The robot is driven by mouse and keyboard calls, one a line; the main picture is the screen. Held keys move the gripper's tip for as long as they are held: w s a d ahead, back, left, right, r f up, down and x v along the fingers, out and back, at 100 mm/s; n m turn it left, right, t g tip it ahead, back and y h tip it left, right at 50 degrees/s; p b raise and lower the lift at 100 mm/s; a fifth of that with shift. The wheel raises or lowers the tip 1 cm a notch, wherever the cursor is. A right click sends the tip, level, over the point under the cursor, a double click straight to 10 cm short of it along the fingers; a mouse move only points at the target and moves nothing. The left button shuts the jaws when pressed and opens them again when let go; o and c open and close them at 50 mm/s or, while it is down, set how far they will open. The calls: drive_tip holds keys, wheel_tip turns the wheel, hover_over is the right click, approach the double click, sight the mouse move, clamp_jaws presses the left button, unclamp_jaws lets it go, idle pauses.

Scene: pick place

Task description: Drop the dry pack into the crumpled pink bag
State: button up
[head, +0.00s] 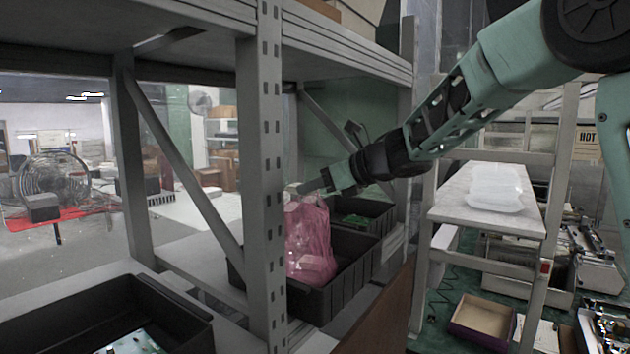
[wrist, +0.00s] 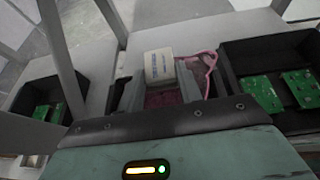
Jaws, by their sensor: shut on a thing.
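The crumpled pink bag (head: 312,243) stands upright in a black bin in the head view. In the wrist view, its pink rim (wrist: 208,62) and inside (wrist: 165,98) show beside and below the pack. The dry pack (wrist: 159,66) is a small off-white block with faint print. My gripper (head: 302,188) is at the top of the bag in the head view. It is shut on the pack, over the bag's mouth; the fingers (wrist: 172,76) show in the wrist view. How deep the pack sits in the bag cannot be told.
The black bin (head: 345,290) holds the bag on a grey shelf. A perforated upright (head: 262,180) stands close in front. Another bin with green circuit boards (wrist: 265,92) is beside the bag. A black bin (head: 60,315) is at the lower left.

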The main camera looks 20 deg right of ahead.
drive_tip(key=shift+f, duration=0.1)
drive_tip(key=o, duration=1)
drive_tip(key=b+v, duration=0.5)
drive_tip(key=v, duration=1.2)
drive_tip(key=shift+s+d+r, duration=0.1)
drive_tip(key=shift+d+r, duration=0.05)
drive_tip(key=shift+r, duration=0.05)
